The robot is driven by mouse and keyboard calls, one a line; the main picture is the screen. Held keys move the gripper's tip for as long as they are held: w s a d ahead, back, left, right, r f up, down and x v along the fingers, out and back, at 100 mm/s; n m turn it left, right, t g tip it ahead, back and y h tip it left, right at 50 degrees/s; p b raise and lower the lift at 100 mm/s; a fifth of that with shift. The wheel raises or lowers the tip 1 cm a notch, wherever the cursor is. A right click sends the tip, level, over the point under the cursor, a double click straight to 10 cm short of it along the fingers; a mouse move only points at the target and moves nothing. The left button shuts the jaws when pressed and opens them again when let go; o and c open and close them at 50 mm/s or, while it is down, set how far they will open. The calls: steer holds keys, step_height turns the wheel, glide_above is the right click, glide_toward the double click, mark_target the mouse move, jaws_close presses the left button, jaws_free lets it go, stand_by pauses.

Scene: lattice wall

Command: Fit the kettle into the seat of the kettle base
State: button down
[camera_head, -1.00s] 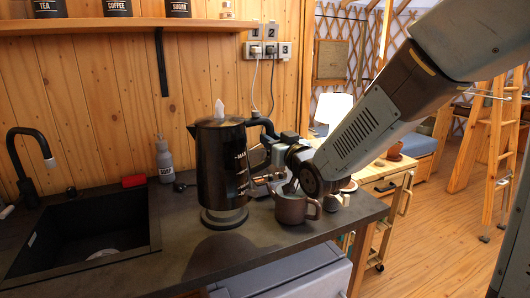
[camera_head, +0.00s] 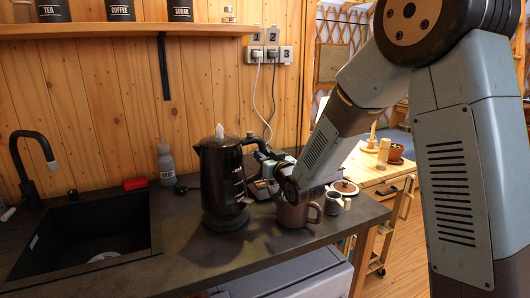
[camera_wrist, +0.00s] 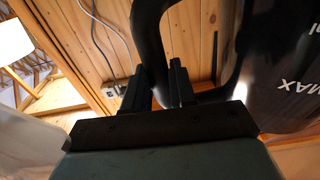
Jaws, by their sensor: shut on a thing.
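The black kettle (camera_head: 218,182) stands upright over the round dark kettle base (camera_head: 226,222) on the counter. Its bottom meets the base with no clear gap, but I cannot tell whether it sits fully in the seat. A pale pointed knob tops its lid. My gripper (camera_head: 263,163) comes from the right and is shut on the kettle's handle. In the wrist view my gripper's fingers (camera_wrist: 160,84) are on either side of the black curved handle, with the kettle's body (camera_wrist: 285,75) and its MAX mark at the right. The seat itself is hidden under the kettle.
A brown mug (camera_head: 296,214) stands close right of the kettle, below my wrist. A small cup (camera_head: 334,203) is beside it. The sink (camera_head: 95,228) lies left; a soap bottle (camera_head: 166,165) and red sponge (camera_head: 135,184) are behind. A shelf (camera_head: 120,31) hangs above.

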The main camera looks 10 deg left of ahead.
steer(key=shift+w+a+f, duration=0.2)
steer(key=shift+w+f, duration=0.25)
steer(key=shift+f, duration=2.05)
steer(key=c, duration=0.9)
jaws_free()
steer(key=shift+f, duration=0.15)
steer(key=shift+r, duration=0.2)
steer(key=v, duration=1.2)
steer(key=shift+r, duration=0.4)
steer(key=shift+d, duration=0.1)
